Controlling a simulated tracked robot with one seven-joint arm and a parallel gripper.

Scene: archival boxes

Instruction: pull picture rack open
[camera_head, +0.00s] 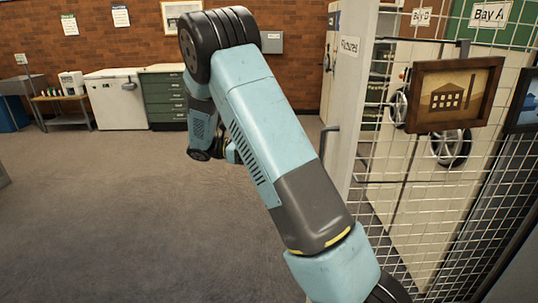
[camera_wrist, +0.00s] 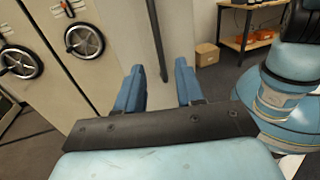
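The picture rack is a wire mesh screen (camera_head: 385,190) at the right of the head view, with framed pictures hung on it. Its pale upright end panel (camera_head: 350,85) carries a "Pictures" label and a dark handle (camera_head: 328,140). In the wrist view the pale panel (camera_wrist: 180,30) rises ahead, with the dark vertical handle bar (camera_wrist: 156,40) in front of it. My gripper (camera_wrist: 158,80) is open, its two blue fingers apart on either side of the bar's lower end. I cannot tell whether either finger touches it. In the head view my arm hides the gripper.
Cream shelving with wheel handles (camera_wrist: 84,40) stands left of the panel in the wrist view. A workbench (camera_wrist: 240,40) and a cardboard box (camera_wrist: 207,54) are at the right. A framed building picture (camera_head: 453,95) hangs on the mesh. Grey floor (camera_head: 110,210) lies clear at left.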

